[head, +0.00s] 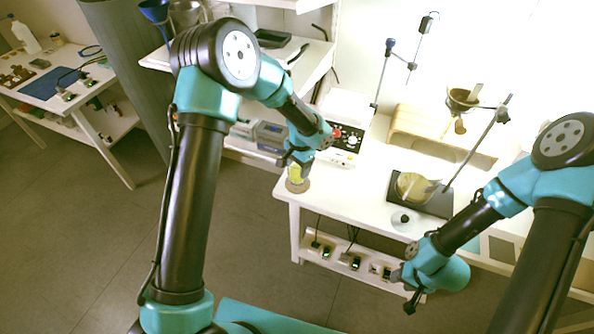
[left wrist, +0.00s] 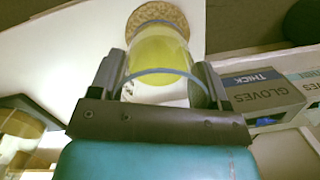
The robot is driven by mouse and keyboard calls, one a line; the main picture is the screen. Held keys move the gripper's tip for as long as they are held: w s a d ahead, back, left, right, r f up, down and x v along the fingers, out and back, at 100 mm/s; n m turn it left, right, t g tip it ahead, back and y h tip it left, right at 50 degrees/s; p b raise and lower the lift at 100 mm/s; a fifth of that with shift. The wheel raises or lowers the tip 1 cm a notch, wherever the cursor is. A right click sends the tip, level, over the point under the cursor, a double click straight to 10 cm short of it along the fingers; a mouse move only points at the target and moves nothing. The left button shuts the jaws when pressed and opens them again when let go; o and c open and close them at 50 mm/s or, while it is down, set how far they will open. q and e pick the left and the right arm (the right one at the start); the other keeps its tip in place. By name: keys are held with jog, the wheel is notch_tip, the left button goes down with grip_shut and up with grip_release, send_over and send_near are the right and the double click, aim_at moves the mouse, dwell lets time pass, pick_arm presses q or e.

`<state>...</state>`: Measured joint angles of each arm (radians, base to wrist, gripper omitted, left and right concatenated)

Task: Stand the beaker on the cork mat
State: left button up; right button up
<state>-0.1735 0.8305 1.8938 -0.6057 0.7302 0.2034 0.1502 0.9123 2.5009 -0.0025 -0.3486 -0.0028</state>
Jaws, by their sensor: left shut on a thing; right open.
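The beaker (head: 296,173), clear glass with yellow liquid, is upright at the left front corner of the white table. My left gripper (head: 298,158) is shut on it from above and behind. In the left wrist view the beaker (left wrist: 160,62) sits between the two fingers of the gripper (left wrist: 157,80). The round cork mat (head: 298,187) lies directly below the beaker, and its speckled rim (left wrist: 172,10) shows past the beaker's base in the left wrist view. I cannot tell whether the base touches the mat. My right gripper (head: 407,292) is open and empty, low in front of the table.
A white device with knobs (head: 345,138) stands just behind the beaker. A glove box (left wrist: 262,92) shows in the left wrist view.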

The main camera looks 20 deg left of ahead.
pick_arm(q)
jog(key=shift+f, duration=1.15)
jog(key=shift+f, duration=0.15)
jog(key=o, duration=1)
jog(key=shift+o, duration=0.2)
notch_tip(320, 180, up, 12)
jog(key=w+d, duration=0.1)
jog(key=shift+w, duration=0.25)
